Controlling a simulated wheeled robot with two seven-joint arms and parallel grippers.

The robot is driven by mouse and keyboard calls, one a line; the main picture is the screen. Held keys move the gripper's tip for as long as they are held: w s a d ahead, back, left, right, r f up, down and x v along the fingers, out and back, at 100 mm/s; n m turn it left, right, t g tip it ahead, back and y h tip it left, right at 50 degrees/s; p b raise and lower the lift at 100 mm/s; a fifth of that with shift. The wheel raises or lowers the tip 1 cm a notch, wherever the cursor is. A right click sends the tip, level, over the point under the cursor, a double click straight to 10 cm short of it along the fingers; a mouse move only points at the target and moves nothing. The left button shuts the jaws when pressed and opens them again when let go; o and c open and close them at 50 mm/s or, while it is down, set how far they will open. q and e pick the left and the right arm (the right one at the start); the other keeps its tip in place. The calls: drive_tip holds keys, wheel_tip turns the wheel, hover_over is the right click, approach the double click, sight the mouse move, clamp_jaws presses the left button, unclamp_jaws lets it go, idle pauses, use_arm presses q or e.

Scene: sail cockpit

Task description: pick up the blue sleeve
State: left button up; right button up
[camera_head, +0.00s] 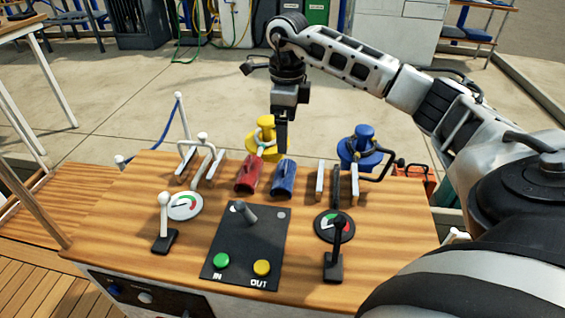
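The blue sleeve (284,178) lies on the wooden console top, right of a red sleeve (250,175). My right gripper (282,146) comes in from the right and points down above the far end of the blue sleeve. From this angle its fingers overlap into one dark shape, so I cannot tell whether they are open or shut, or whether they touch the sleeve. The blue sleeve stays on the console. My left gripper is not in view.
A yellow winch (264,133) and a blue winch (359,148) stand behind the sleeves. Upright levers flank the sleeves on both sides. A black panel (240,250) with a joystick and buttons is in front. A white-handled lever (164,215) and black-handled lever (337,240) stand beside it.

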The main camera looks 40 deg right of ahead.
sight(284, 163)
wheel_tip(284, 163, down, 6)
drive_tip(key=shift+f+b, duration=0.2)
drive_tip(key=shift+b, duration=0.2)
drive_tip(key=f, duration=0.2)
drive_tip(key=f+b, duration=0.1)
drive_tip(key=f, duration=0.1)
drive_tip(key=shift+w+a+f, duration=0.1)
drive_tip(key=shift+a+f, duration=0.1)
drive_tip(key=shift+f, duration=0.4)
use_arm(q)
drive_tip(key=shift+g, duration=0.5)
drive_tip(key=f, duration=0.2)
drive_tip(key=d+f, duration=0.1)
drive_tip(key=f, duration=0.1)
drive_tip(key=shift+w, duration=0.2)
use_arm(e)
drive_tip(key=c, duration=0.8)
